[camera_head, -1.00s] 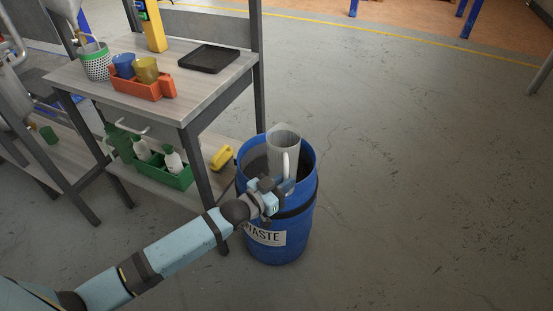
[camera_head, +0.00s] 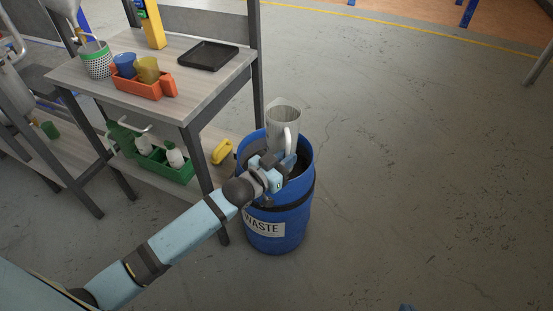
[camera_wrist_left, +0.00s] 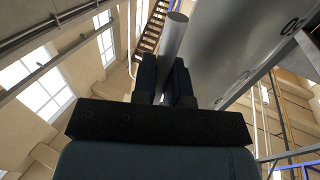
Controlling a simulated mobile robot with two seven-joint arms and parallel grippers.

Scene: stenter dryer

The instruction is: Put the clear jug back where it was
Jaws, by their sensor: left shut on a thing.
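The clear jug (camera_head: 281,119) looks grey and see-through, and is held nearly upright over the mouth of the blue waste barrel (camera_head: 270,228). Its handle faces my left gripper (camera_head: 285,165), which is shut on it. In the left wrist view the handle (camera_wrist_left: 173,38) runs up between the fingers (camera_wrist_left: 165,80), with the large grey jug body (camera_wrist_left: 225,45) at the upper right. The jug's lower end is hidden behind the barrel rim and gripper. A small blue part at the bottom edge may be my right gripper (camera_head: 408,307); its jaws are not visible.
A workbench (camera_head: 205,92) stands left of the barrel, with a black tray (camera_head: 208,55), an orange caddy (camera_head: 143,86) with two cups, and a perforated basket (camera_head: 96,63). A green caddy (camera_head: 182,175) and a yellow item (camera_head: 222,151) are on its lower shelf. Floor at right is clear.

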